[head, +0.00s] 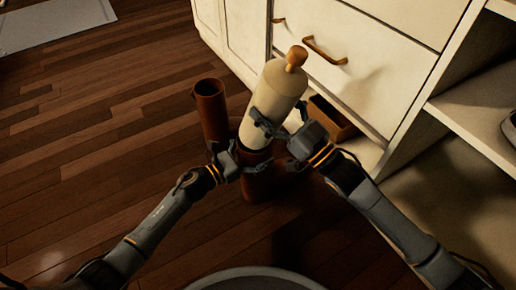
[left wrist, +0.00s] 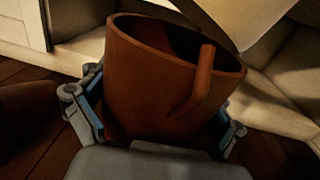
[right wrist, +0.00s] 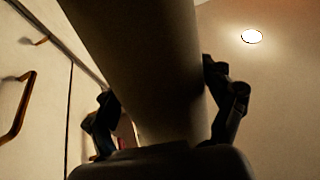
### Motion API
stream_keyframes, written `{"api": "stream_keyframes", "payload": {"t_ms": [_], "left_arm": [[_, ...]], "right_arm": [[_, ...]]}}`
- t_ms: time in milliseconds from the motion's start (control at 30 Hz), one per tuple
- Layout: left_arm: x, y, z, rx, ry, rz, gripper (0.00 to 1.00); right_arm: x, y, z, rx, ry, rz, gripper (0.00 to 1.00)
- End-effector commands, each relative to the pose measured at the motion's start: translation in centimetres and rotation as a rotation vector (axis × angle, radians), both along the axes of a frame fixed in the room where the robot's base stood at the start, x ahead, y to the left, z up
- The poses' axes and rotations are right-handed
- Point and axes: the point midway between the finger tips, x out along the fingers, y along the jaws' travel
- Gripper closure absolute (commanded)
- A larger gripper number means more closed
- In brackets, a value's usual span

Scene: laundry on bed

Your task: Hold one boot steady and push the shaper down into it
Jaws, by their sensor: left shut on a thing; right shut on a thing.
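The held boot (head: 258,185) is a brown upright shaft. My left gripper (head: 250,158) is shut around its upper part. In the left wrist view the boot's (left wrist: 150,90) open top shows, with a dark hollow and a pull tab on the near side. The shaper (head: 273,95) is a cream cylinder with a wooden knob, tilted, its knob end up and to the right. My right gripper (head: 285,130) is shut on its body. The shaper's lower end (left wrist: 235,20) shows over the boot's far right rim; I cannot tell whether it enters the opening.
A second brown boot (head: 211,115) stands just left of the held one. A white cabinet (head: 350,85) with brass handles is close behind and right. A small wooden box (head: 335,118) sits by its base. Open shelves (head: 475,100) are at right. The wood floor (head: 90,130) is clear at left.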

Motion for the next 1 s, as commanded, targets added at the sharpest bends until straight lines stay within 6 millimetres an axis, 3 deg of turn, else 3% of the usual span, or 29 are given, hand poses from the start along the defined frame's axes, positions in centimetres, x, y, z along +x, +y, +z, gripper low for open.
{"api": "stream_keyframes", "payload": {"t_ms": [167,200,300,733,1000], "left_arm": [[0.0,0.0,0.0,0.000,0.000,0.000,0.62],[0.0,0.0,0.0,0.000,0.000,0.000,0.62],[0.0,0.0,0.0,0.000,0.000,0.000,0.62],[0.0,0.0,0.0,0.000,0.000,0.001,0.62],[0.0,0.0,0.0,-0.001,0.001,0.001,0.62]], "right_arm": [[0.0,0.0,-1.3,0.000,0.000,0.000,0.54],[0.0,0.0,-1.4,0.002,-0.001,0.000,0.15],[0.0,0.0,-1.3,0.001,-0.002,0.001,0.00],[-0.3,-0.4,-1.6,-0.001,0.002,-0.001,0.00],[-3.2,-4.0,-3.4,-0.003,0.004,-0.001,0.00]]}}
